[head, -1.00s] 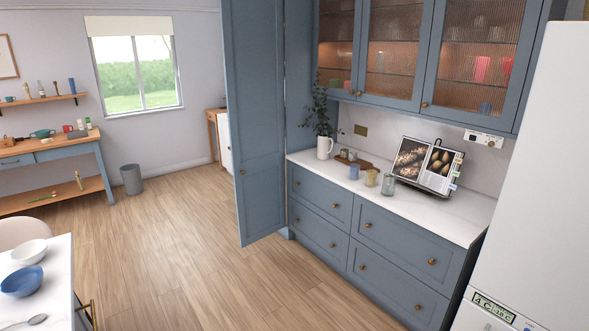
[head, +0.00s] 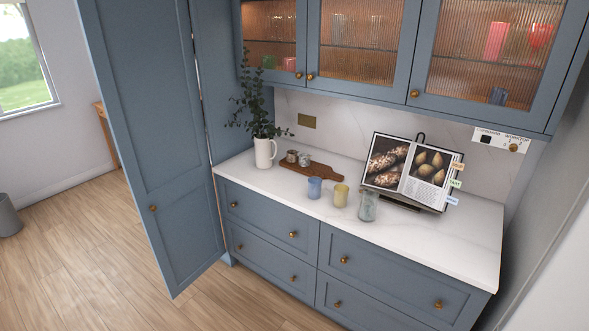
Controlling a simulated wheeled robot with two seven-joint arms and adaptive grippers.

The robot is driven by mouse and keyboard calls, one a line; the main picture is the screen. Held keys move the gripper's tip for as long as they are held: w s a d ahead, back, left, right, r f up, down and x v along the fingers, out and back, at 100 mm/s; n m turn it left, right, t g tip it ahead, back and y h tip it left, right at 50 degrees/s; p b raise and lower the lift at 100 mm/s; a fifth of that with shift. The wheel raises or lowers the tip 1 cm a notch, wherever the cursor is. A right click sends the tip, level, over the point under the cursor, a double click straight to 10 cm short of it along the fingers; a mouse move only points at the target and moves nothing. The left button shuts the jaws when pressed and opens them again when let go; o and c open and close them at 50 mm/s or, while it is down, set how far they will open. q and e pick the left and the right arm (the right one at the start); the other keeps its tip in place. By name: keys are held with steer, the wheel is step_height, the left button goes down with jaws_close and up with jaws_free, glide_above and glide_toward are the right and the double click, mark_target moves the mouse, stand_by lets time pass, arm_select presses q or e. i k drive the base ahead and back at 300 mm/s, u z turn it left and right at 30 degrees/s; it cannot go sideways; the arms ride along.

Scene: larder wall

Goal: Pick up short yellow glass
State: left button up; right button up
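The short yellow glass (head: 341,195) stands upright on the white marble worktop (head: 447,234) in the head view. A short blue glass (head: 314,188) stands just to its left. A taller grey-green clear glass (head: 366,206) stands close on its right. The yellow glass is in plain view between them. Neither of my grippers shows in the head view.
An open cookbook on a stand (head: 410,172) is behind the glasses. A wooden board (head: 322,172) with small pots and a white jug (head: 265,153) with greenery stand left. Glazed wall cabinets (head: 360,50) hang above. A tall blue door (head: 150,150) stands open at left.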

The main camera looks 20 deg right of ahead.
mark_target(341, 190)
steer(key=i, duration=2.1)
steer(key=z, duration=1.15)
